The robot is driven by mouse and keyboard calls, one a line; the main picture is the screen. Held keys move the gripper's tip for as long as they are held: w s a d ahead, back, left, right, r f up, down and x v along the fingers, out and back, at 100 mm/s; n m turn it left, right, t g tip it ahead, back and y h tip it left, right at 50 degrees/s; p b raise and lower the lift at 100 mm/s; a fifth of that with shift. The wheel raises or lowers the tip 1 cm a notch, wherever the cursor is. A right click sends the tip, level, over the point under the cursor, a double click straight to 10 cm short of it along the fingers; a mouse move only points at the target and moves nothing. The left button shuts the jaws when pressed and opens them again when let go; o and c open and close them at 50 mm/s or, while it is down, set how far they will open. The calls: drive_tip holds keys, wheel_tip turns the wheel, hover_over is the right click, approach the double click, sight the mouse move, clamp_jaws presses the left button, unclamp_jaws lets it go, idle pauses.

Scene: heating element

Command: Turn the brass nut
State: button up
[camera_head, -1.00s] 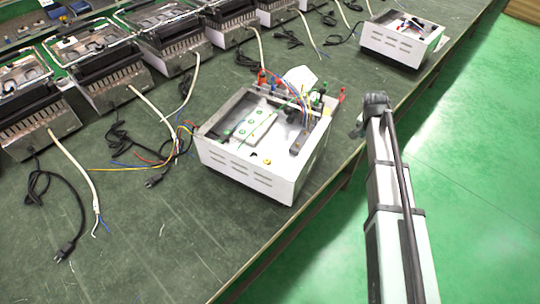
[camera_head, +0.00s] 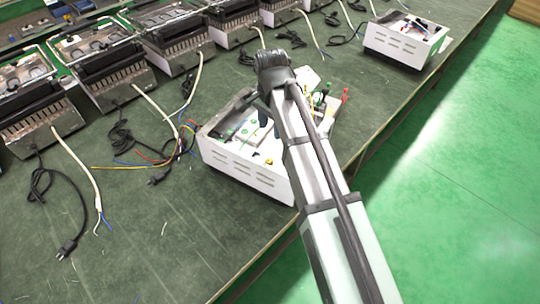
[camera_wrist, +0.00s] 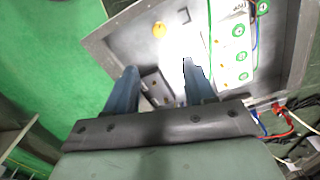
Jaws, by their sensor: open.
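The brass nut (camera_head: 269,162) shows as a small yellow spot near the front corner inside the open white box (camera_head: 245,172). In the wrist view the brass nut (camera_wrist: 159,30) lies on the box floor, beyond and between my two fingers. My gripper (camera_wrist: 158,72) is over the box with its blue fingers apart and nothing between them. The fingertips are apart from the nut in the picture; the height gap cannot be told. In the head view my arm covers the box's right part, and a blue finger (camera_head: 263,118) shows below the wrist.
A white panel with green-ringed terminals (camera_wrist: 232,45) is inside the box, right of the nut in the wrist view. Red and blue wires (camera_wrist: 275,128) are near the box edge. Several heater units (camera_head: 110,65) line the back of the green bench (camera_head: 190,240). Another white box (camera_head: 405,38) stands at upper right.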

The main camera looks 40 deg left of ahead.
sight(270, 159)
drive_tip(key=f, duration=1.3)
drive_tip(key=shift+s+f, duration=0.2)
drive_tip(key=shift+f, duration=0.15)
clamp_jaws()
